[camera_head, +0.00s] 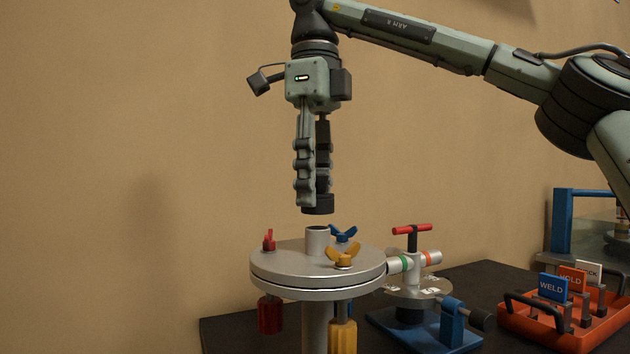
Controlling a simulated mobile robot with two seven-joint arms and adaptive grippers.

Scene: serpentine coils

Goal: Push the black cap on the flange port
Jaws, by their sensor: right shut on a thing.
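My right gripper (314,196) hangs down from above, fingers pointing at the flange. It is shut on the black cap (318,209), a short dark round piece at the fingertips. Below stands the flange (290,264), a round grey metal disc on a post. The port (317,240), a short upright silver tube, rises from the top of the flange. The cap is above the port, roughly in line with it in this view, with a small visible gap between them. Depth alignment cannot be told. My left gripper is not in view.
Red (268,241), blue (344,234) and yellow (343,256) wing nuts surround the port. A valve with a red T-handle (412,229) stands right of the flange. An orange tray (520,320) with labelled tags is at the lower right. The space left of the flange is clear.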

